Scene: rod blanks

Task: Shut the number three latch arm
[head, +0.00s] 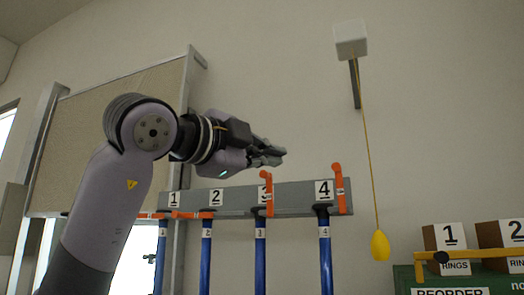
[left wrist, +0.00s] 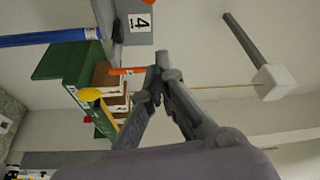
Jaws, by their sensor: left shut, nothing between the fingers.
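The number three latch arm (head: 268,194) is orange and stands upright on the grey rack rail (head: 236,199), partly over its "3" label. An orange piece at the top edge of the left wrist view (left wrist: 149,3) appears to be the same arm. My left gripper (head: 280,156) is shut and empty, a little above the number three arm in the head view, with no contact visible. Its closed fingers also show in the left wrist view (left wrist: 162,62). A blue rod (head: 260,262) hangs below the "3" label. My right gripper is out of view.
The number four latch arm (head: 339,190) also stands upright. The number two latch arm (head: 187,215) and number one latch arm (head: 150,215) lie level. A yellow pull (head: 380,245) hangs on a cord at right, near numbered boxes (head: 446,238).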

